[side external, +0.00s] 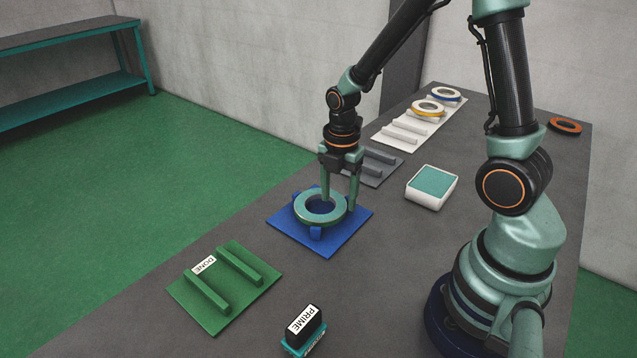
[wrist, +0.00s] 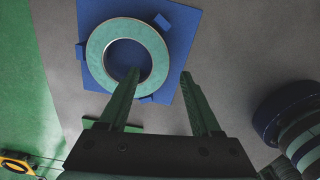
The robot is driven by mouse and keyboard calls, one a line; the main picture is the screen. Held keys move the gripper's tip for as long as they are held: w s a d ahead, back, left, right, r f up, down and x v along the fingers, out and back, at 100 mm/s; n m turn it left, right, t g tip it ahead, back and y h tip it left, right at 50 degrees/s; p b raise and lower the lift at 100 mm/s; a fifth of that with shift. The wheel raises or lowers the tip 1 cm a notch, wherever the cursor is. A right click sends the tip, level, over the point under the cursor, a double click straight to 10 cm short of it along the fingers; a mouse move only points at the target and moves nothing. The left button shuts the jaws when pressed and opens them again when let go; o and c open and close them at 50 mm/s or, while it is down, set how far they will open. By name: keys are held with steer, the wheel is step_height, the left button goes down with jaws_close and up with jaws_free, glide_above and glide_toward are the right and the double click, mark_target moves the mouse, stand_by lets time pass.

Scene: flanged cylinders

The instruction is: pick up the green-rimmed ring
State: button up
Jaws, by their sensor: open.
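The green-rimmed ring (side external: 306,212) lies flat on a blue square plate (side external: 343,240), among short blue posts. In the wrist view the ring (wrist: 98,57) sits on the blue plate (wrist: 187,30), its round hole showing blue. My gripper (side external: 339,193) points down at the ring's right side and is open and empty. In the wrist view my gripper (wrist: 160,72) has its left fingertip over the hole and its right fingertip outside the ring, so they straddle the ring's wall in the picture. Whether a finger touches it, I cannot tell.
A green plate (side external: 215,316) with two bars and a DONE label lies at the front left. A PRIME-labelled block (side external: 305,322) stands near the front. A white and teal box (side external: 432,187) sits right of the blue plate. Blue and yellow rings (side external: 429,108) lie at the back.

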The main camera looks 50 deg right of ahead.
mark_target(338, 211)
steer(key=shift+d+f, duration=0.1)
steer(key=shift+f, duration=1.4)
jaws_close()
steer(key=shift+w+r, duration=0.1)
steer(key=shift+w, duration=0.05)
